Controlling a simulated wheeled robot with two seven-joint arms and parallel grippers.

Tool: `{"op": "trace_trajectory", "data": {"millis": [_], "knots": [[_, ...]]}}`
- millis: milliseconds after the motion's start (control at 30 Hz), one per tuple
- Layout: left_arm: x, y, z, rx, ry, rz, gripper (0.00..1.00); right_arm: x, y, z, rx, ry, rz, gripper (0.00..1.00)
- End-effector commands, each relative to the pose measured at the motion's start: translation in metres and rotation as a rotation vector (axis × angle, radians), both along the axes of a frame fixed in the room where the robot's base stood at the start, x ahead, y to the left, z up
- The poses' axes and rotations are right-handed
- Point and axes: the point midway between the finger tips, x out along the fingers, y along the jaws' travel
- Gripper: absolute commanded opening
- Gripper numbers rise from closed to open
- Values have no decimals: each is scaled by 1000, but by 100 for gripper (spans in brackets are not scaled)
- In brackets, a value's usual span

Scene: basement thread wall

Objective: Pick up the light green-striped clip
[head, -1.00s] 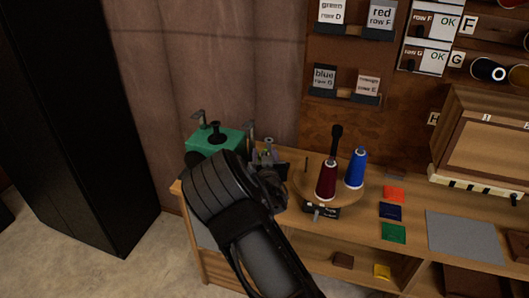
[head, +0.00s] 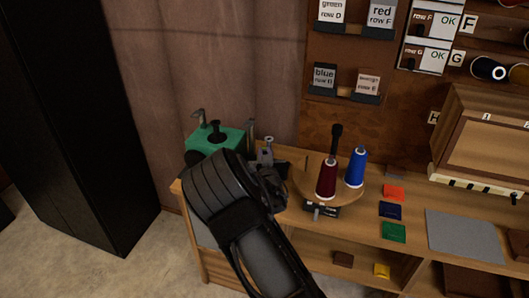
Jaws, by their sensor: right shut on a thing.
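My right gripper (head: 267,155) is at the left end of the wooden bench, just right of the green machine-like block. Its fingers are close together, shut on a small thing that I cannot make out. My own dark wrist and forearm cover much of this spot. The light green-striped clip cannot be picked out; its stripes are too small or hidden here. My left gripper is not in view.
A green block (head: 228,139) with metal posts stands left of the gripper. A round wooden stand holds a dark red cone (head: 326,181) and a blue cone (head: 355,168) to its right. Coloured packets (head: 393,232) and a grey mat (head: 463,236) lie farther right.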

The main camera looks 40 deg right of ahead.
Motion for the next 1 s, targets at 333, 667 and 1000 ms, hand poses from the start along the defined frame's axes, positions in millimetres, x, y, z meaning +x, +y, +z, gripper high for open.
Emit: {"op": "trace_trajectory", "data": {"millis": [333, 667, 1000], "knots": [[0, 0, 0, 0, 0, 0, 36, 0, 0, 0, 0, 0, 1, 0], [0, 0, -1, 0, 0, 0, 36, 0, 1, 4, 1, -1, 1, 0], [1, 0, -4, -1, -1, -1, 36, 1, 1, 47, 3, -7, 1, 0]]}}
